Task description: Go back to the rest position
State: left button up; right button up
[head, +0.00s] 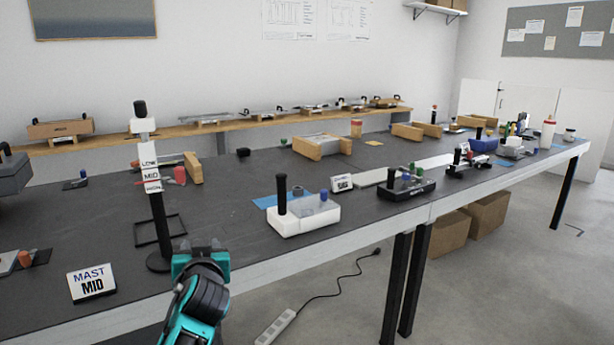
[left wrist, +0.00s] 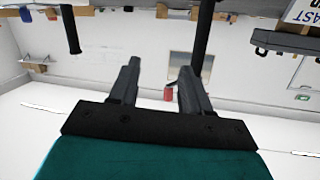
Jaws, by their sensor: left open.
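My left gripper (head: 203,246) is open at the table's front edge in the head view, just right of the foot of the mast stand (head: 158,215). In the left wrist view the two fingers of my left gripper (left wrist: 160,68) are spread with nothing between them. The dark post of the mast stand (left wrist: 204,35) shows beyond the right finger in that view. I cannot tell whether the gripper touches the stand. The stand is upright with LOW, MID and HIGH labels. My right gripper is in neither view.
A "MAST MID" card (head: 92,283) stands left of the mast. A white block with a black post (head: 303,215) is on the table to the right. A black base with coloured knobs (head: 406,187) stands farther right. A power strip (head: 275,327) lies on the floor.

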pick_arm(q)
jog(key=s+d+f+m+g+h+p, duration=0.25)
jog(key=s+f+m+h+p, duration=0.2)
jog(key=s+f, duration=0.95)
jog(key=s+d+f+h+p, duration=0.1)
jog(key=s+f, duration=0.1)
jog(key=s, duration=0.6)
jog(key=s+d+f+g+h+p, duration=0.1)
jog(key=s+f+h, duration=0.1)
jog(key=s, duration=0.7)
jog(key=shift+d+f+m+p, duration=0.15)
jog(key=shift+d+m+p, duration=0.2)
jog(key=shift+m, duration=0.1)
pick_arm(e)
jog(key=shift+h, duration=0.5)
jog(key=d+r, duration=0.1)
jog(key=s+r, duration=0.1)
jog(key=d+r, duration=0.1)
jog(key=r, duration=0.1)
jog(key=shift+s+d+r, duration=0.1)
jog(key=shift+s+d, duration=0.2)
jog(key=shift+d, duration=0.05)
